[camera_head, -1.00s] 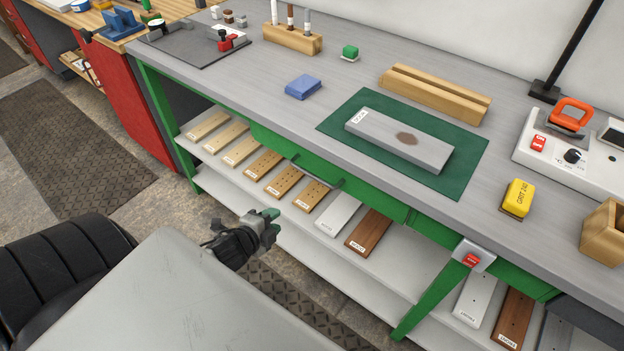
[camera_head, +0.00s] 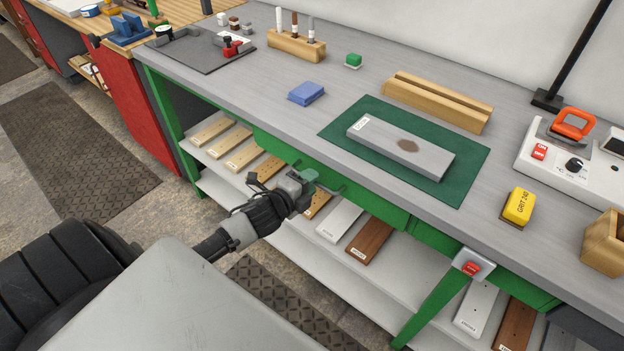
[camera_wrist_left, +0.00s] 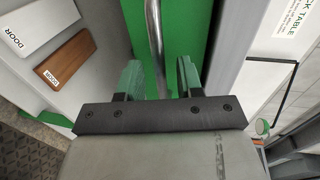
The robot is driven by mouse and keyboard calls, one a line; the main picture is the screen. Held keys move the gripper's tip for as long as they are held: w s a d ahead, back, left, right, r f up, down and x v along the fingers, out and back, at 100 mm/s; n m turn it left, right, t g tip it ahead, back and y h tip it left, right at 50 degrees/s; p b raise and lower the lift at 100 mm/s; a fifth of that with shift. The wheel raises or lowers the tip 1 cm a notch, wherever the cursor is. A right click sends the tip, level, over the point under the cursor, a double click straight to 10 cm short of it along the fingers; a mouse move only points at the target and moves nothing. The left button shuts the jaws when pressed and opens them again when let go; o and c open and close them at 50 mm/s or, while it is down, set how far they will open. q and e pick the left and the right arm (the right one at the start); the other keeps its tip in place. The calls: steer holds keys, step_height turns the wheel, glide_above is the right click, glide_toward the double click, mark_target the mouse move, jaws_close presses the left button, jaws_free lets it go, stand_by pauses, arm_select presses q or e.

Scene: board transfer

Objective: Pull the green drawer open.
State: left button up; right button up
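The green drawer (camera_head: 370,198) is under the front edge of the grey workbench, and its front looks flush with the green frame. Its metal bar handle (camera_head: 334,189) is partly hidden behind my left gripper (camera_head: 306,176). In the left wrist view the handle (camera_wrist_left: 154,40) runs between the two green-padded fingers of the left gripper (camera_wrist_left: 159,78), with the green drawer front (camera_wrist_left: 186,25) behind it. The fingers are open, with a gap visible on both sides of the bar. My right gripper is not in view.
The workbench (camera_head: 280,120) carries a green mat (camera_head: 465,165) with a grey board (camera_head: 425,158) on it. A lower shelf (camera_head: 285,238) holds several labelled boards under the drawer. A red-button switch (camera_head: 472,267) sits on the frame to the right.

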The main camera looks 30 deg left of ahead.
arm_select(q)
steer(key=shift+w+d+f, duration=0.1)
steer(key=shift+w+f, duration=0.1)
steer(key=shift+w, duration=0.5)
steer(key=shift+c, duration=0.4)
jaws_close()
